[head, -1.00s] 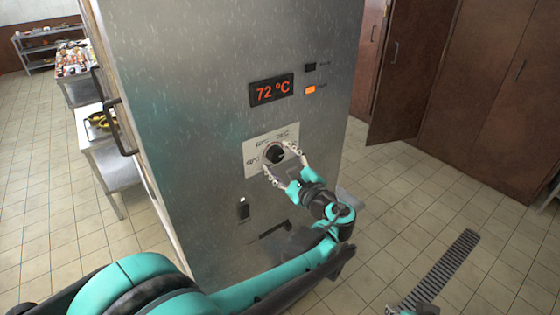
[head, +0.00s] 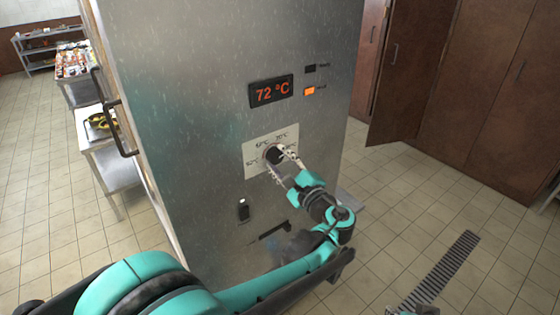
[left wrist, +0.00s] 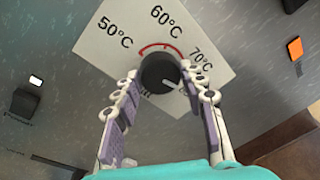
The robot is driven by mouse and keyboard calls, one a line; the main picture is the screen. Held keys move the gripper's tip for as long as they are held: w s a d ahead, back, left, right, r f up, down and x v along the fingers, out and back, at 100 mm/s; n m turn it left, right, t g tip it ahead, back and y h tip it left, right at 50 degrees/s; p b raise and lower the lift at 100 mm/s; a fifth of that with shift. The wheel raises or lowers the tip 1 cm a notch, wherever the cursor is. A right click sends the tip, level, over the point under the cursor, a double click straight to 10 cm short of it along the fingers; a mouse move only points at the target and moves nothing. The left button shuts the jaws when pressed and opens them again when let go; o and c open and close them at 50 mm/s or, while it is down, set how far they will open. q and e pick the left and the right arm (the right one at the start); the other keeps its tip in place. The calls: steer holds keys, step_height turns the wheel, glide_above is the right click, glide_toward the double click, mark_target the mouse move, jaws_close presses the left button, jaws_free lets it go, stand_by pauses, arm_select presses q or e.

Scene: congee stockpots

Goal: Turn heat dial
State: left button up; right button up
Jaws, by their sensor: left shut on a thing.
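The black heat dial (head: 273,154) sits on a white plate (head: 254,163) on the steel cabinet front. In the left wrist view the dial (left wrist: 159,72) has a pale pointer mark toward the lower right. The plate there (left wrist: 110,55) reads 50°C, 60°C and 70°C around a red arc. My left gripper (head: 281,161) is shut on the dial, one finger on each side; its fingers also show in the left wrist view (left wrist: 160,78). The display (head: 271,90) reads 72 °C. A small part of my right arm shows at the bottom edge; its gripper is unclear.
An orange light (head: 309,91) is lit beside the display, below a dark one (head: 310,69). A switch (head: 243,210) and a slot lie below the plate. A cabinet handle (head: 112,115) juts out at left. Brown doors (head: 415,80) stand at right; floor there is clear.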

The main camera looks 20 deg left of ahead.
arm_select(q)
steer(key=n, duration=0.4)
steer(key=shift+f+n+y, duration=0.1)
steer(key=shift+n+y, duration=0.2)
steer(key=shift+n, duration=0.1)
steer(key=n, duration=0.5)
steer(key=shift+y, duration=0.3)
steer(key=shift+f, duration=0.1)
steer(key=o, duration=1.2)
steer(key=shift+w, duration=0.1)
steer(key=shift+c, duration=0.2)
steer(key=shift+d, duration=0.1)
steer(key=v, duration=1.2)
